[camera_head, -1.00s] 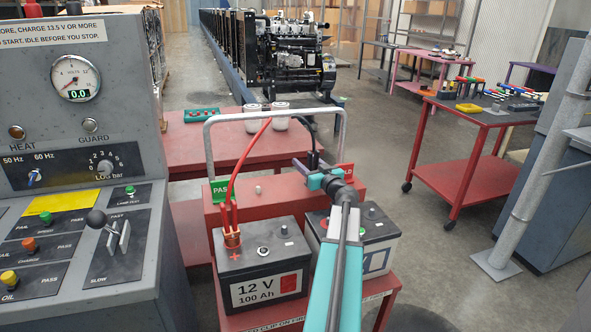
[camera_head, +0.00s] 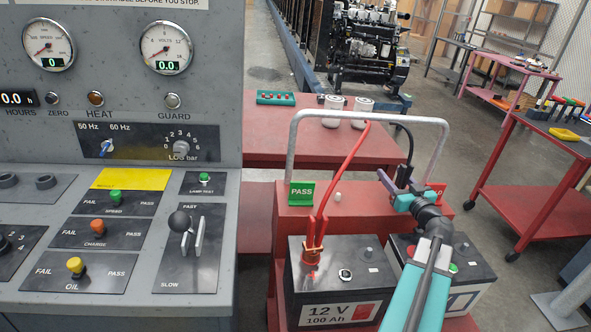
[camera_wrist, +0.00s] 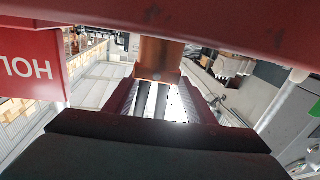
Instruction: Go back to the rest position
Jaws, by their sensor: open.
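My gripper (camera_head: 388,183) is at the end of my teal and grey arm, over the right side of the red battery cart (camera_head: 330,220), beside the red sign (camera_head: 437,194). A dark clip on a black cable (camera_head: 404,176) stands right at the gripper. In the wrist view the jaws (camera_wrist: 160,100) are spread apart. A copper-coloured block (camera_wrist: 159,58) shows just past the jaws, under a red beam (camera_wrist: 200,20). I cannot tell whether the jaws touch it. The red sign shows there too, upside down (camera_wrist: 30,62).
The control console (camera_head: 120,200) fills the left. The 12 V battery (camera_head: 340,285) with a red cable clip stands on the cart; a second battery (camera_head: 470,270) is partly hidden by my arm. A grey hoop handle (camera_head: 370,113) arches over the cart. A red trolley (camera_head: 530,180) stands right; floor between is open.

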